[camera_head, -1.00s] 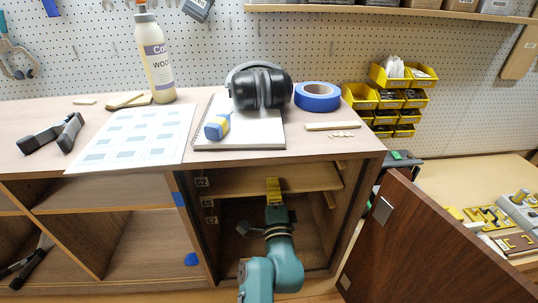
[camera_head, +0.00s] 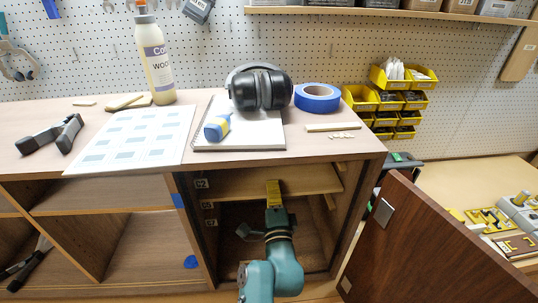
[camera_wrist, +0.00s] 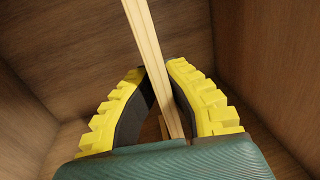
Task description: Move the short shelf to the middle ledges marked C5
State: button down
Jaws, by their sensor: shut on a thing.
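The short shelf (camera_head: 240,181) is a light wooden board in the upper part of the open cabinet bay, roughly level with the upper label C2 (camera_head: 201,184). My gripper (camera_head: 273,186) has yellow fingers and is at the shelf's front edge. In the wrist view my gripper (camera_wrist: 166,110) is shut on the shelf (camera_wrist: 146,40), which shows edge-on between the fingers. The middle label C5 (camera_head: 207,206) is on the bay's left side, below C2. A light ledge (camera_head: 329,201) shows on the right wall. The shelf's far edge and its contact with the ledges are hard to see.
A lower label C7 (camera_head: 211,223) is on the left side. The brown cabinet door (camera_head: 435,245) stands open at the right. Ear muffs (camera_head: 259,88), blue tape (camera_head: 317,97) and a glue bottle (camera_head: 155,60) stand on the bench top.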

jog(key=shift+f+b, duration=0.5)
jog(key=shift+b, duration=0.05)
dwell(0.4)
jog(key=c, duration=1.2)
grip_release()
jog(key=o, duration=0.4)
jog(key=shift+f, duration=0.15)
jog(key=shift+s, duration=0.2)
jog(key=p+v, duration=0.1)
jog(key=v, duration=0.2)
jog(key=r+p+v, duration=0.1)
jog(key=p+v, duration=0.1)
jog(key=v, duration=0.2)
jog(key=r+p+v, duration=0.1)
jog(key=p+v, duration=0.1)
jog(key=v, duration=0.2)
jog(key=shift+s+d, duration=0.1)
jog(key=shift+s, duration=0.25)
